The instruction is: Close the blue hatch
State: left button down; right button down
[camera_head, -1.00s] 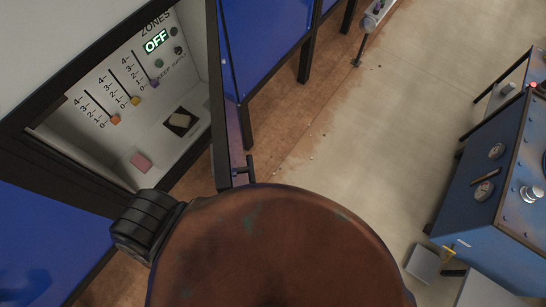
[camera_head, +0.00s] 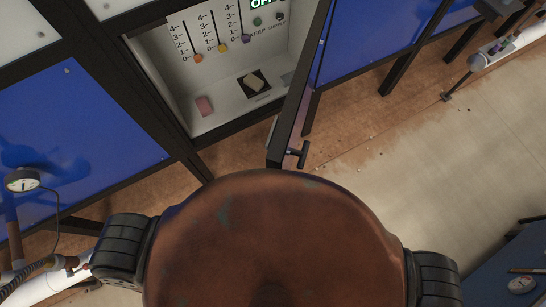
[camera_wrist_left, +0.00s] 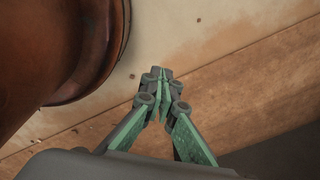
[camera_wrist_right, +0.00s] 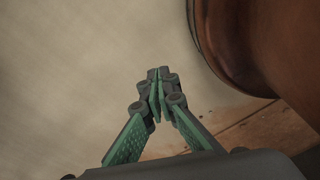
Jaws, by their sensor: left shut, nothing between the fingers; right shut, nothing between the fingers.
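The blue hatch (camera_head: 321,60) stands open in the head view. It is seen nearly edge-on, with its dark frame and a small black handle (camera_head: 298,154) at its lower end. My left gripper (camera_wrist_left: 164,76) is shut and empty in the left wrist view, above the floor. My right gripper (camera_wrist_right: 155,74) is shut and empty in the right wrist view, above the floor. Neither gripper shows in the head view, and both are away from the hatch.
A blue panel (camera_head: 80,125) fills the wall left of the box. A gauge (camera_head: 22,180) and pipes stand at the lower left. A blue machine (camera_head: 510,275) is at the lower right. Pipework (camera_head: 495,50) is at the upper right. Open floor (camera_head: 440,150) lies right of the hatch.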

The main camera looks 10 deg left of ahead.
aim_at(288, 133)
jog(key=u, duration=0.1)
jog(key=k, duration=1.7)
jog(key=z, duration=1.15)
